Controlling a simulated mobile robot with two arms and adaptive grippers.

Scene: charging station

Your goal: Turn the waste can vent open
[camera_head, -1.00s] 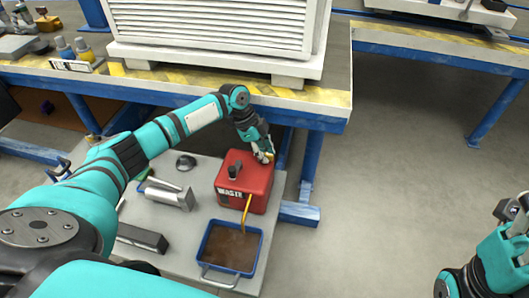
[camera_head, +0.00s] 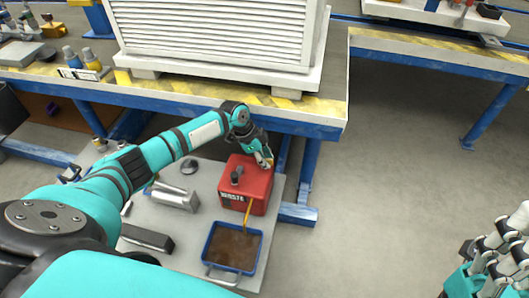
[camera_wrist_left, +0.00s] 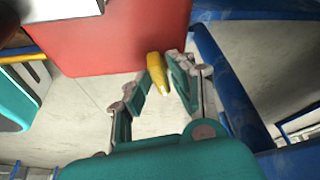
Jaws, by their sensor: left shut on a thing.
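The red waste can (camera_head: 258,187) stands on a low grey platform under the bench, with a dark cap and a yellow spout (camera_head: 248,216) on it. My left gripper (camera_head: 266,163) is at the can's far right top corner. In the left wrist view the can is a red block (camera_wrist_left: 110,40), and a small yellow piece, apparently the vent (camera_wrist_left: 156,70), sits between the fingers (camera_wrist_left: 161,84). The gripper is shut on this piece. My right gripper (camera_head: 505,248) is at the lower right edge, partly cut off; its finger state is unclear.
A blue tray of brown liquid (camera_head: 208,240) lies in front of the can. The bench edge (camera_head: 215,103) and a blue leg (camera_head: 309,163) are close to the left arm. Floor on the right is clear.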

